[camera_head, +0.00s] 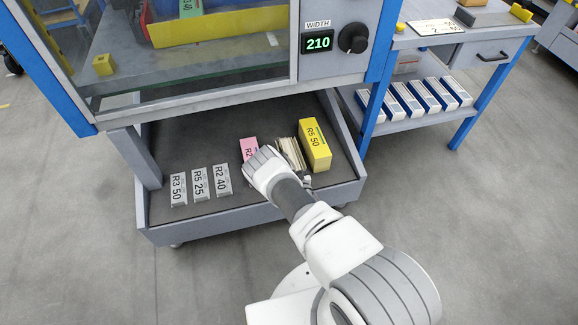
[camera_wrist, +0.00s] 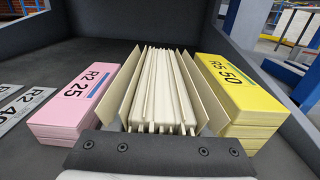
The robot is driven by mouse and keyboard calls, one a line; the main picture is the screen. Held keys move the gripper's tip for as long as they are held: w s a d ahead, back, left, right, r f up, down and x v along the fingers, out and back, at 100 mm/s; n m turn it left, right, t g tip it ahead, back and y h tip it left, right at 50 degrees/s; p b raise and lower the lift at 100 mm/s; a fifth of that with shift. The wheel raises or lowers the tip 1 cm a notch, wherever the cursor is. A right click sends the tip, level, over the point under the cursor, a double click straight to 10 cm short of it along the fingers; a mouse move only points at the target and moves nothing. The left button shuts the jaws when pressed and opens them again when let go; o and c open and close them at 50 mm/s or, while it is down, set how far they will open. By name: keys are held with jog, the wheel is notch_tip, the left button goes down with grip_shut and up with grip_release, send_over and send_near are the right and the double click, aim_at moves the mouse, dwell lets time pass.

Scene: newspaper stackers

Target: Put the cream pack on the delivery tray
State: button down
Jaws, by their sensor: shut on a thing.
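The cream pack (camera_wrist: 160,85) is a bundle of upright pale sheets in the middle of the wrist view, with a tan plate on each side. My gripper (camera_wrist: 162,120) is shut on it; the jaw tips are hard to make out. In the head view the cream pack (camera_head: 290,153) shows just beyond my wrist, partly covered. It stands between a pink pack (camera_head: 249,145) and a yellow pack (camera_head: 315,146), over the grey tray (camera_head: 250,217) under the machine. I cannot tell whether its underside touches the tray floor.
The pink pack and yellow pack stand close on either side of the cream one. Grey label plates (camera_head: 200,185) lie at the tray's front left. The machine (camera_head: 230,93) overhangs the tray's back. A blue-legged table (camera_head: 475,110) with a lower shelf of packs stands at right.

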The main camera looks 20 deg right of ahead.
jog(key=shift+f+b, duration=0.65)
jog(key=shift+f, duration=0.95)
jog(key=shift+f, duration=0.15)
jog(key=shift+c, duration=1.6)
grip_release()
